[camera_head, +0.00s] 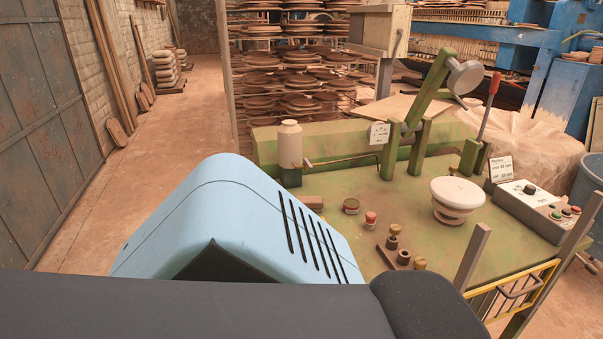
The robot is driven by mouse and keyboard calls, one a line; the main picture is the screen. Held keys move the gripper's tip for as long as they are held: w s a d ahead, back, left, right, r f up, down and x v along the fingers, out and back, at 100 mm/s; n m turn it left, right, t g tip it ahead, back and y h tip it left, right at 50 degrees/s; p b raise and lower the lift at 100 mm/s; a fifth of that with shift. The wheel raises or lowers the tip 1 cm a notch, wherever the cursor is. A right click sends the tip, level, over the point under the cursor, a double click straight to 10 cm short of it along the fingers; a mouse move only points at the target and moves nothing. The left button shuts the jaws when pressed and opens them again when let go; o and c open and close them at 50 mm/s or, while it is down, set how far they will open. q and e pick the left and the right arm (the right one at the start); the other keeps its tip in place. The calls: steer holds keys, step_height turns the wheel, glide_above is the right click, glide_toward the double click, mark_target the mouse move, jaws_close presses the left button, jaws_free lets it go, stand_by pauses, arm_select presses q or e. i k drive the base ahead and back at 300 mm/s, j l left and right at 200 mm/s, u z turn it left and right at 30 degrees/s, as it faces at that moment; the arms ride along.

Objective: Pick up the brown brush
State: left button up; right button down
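I cannot make out a brown brush for certain. A small brown block (311,202) lies on the green table (345,195), at the edge of my blue body part that hides the near left of the table. I cannot tell whether this block is the brush or part of it. Neither of my grippers shows in the head view.
The table holds a beige bottle (290,145), several small knobs and weights (392,243), a white round-topped piece (457,194), a control box (540,211) and a green lever press (428,95). A yellow rail (515,290) edges the right front. Floor is open at left.

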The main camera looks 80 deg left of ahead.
mark_target(315, 205)
steer(key=i+u, duration=0.15)
steer(key=u, duration=0.3)
steer(key=i+l+u, duration=0.1)
steer(key=u, duration=0.35)
steer(key=i+l+u, duration=0.15)
steer(key=u, duration=0.35)
steer(key=i+l+u, duration=0.1)
steer(key=u, duration=0.35)
steer(key=i+l+u, duration=0.25)
steer(key=u, duration=0.25)
